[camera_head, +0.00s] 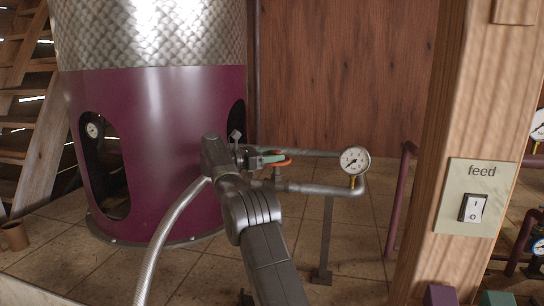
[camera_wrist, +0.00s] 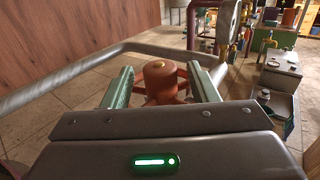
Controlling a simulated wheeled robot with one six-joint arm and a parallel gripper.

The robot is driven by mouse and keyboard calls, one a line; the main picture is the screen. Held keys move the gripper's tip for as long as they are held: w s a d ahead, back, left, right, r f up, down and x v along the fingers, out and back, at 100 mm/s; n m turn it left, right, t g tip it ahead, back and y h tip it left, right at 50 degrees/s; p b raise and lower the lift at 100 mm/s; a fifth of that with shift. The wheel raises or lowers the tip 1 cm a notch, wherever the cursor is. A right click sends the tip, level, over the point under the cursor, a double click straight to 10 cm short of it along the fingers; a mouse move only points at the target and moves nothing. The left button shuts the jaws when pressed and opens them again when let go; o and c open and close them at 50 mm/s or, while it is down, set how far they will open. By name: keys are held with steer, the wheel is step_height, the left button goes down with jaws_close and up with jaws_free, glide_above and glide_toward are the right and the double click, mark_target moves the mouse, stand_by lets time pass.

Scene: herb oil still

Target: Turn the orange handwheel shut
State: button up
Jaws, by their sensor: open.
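The orange handwheel (camera_head: 284,160) sits on a grey pipe in the head view, partly hidden behind my gripper (camera_head: 262,159). In the wrist view the handwheel (camera_wrist: 161,82) shows its round hub with a brass-coloured centre and parts of its spokes. My gripper (camera_wrist: 164,84) is open there, with one green finger on each side of the hub. The fingers look apart from the hub. Whether they touch the spokes or rim I cannot tell. Much of the wheel's near side is hidden by the gripper body.
A pressure gauge (camera_head: 355,160) stands on the pipe (camera_head: 318,189) right of the wheel. A large purple and metal vessel (camera_head: 155,125) stands to the left, with a braided hose (camera_head: 163,240) before it. A wooden post (camera_head: 440,130) with a feed switch (camera_head: 472,207) is at right.

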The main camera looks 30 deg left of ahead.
steer(key=v, duration=1.3)
steer(key=shift+s+a, duration=0.25)
steer(key=shift+s, duration=0.1)
